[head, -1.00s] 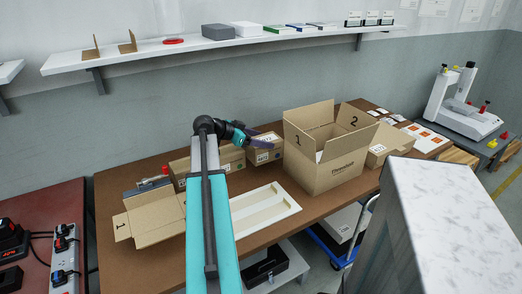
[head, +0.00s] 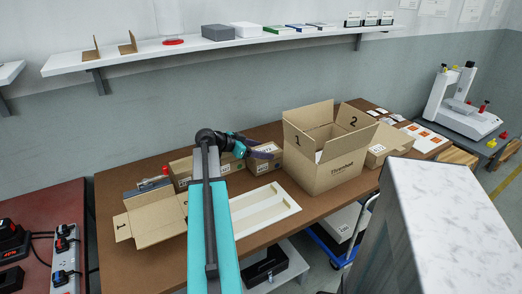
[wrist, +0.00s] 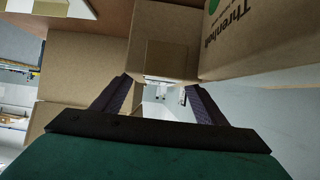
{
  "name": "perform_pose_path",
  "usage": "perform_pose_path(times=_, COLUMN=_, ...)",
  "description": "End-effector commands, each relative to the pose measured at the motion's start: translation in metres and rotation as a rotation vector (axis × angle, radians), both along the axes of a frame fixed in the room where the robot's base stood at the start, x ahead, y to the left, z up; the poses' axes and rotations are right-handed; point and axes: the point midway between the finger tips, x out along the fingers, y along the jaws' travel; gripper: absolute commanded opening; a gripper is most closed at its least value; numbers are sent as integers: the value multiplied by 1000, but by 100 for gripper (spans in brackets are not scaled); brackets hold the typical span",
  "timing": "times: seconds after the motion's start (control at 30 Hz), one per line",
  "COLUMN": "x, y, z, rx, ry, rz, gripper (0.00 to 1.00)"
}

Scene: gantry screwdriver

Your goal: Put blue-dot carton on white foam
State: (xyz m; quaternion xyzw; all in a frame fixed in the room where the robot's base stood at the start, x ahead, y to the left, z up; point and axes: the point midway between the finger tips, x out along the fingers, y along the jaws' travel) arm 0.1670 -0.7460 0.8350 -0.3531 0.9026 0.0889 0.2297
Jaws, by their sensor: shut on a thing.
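My gripper (head: 264,151) is at the back of the brown table, low over a small brown carton (head: 266,165) with a white label. In the wrist view, my gripper (wrist: 160,88) has its two dark fingers at either side of the carton's near end (wrist: 164,60), and it is shut on it. No blue dot shows on the visible faces. The carton appears to stand on the table still. A flat white slab with long recesses (head: 292,208), perhaps the white foam, lies in front of the carton. My arm hides the slab's left part.
A large open box (head: 335,176) marked 1 and 2 stands close right of the carton, with something white inside. Other cartons (head: 231,163) stand to the left. An open box (head: 157,218) lies front left. A shelf (head: 110,61) runs along the wall above.

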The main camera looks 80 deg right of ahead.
Motion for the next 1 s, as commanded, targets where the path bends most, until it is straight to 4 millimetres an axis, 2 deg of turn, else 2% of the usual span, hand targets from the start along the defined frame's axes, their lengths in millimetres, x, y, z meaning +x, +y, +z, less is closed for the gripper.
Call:
perform_pose_path(times=0.47, x=-1, y=0, z=-3, rx=-3, ry=1, rz=0, gripper=31)
perform_pose_path(times=0.5, x=-1, y=1, z=-3, rx=-2, ry=0, rz=0, gripper=71)
perform_pose_path(times=0.6, x=0, y=1, z=-3, rx=-2, ry=0, rz=0, gripper=85)
perform_pose_path(times=1.0, x=0, y=1, z=-1, rx=-2, ry=0, rz=0, gripper=85)
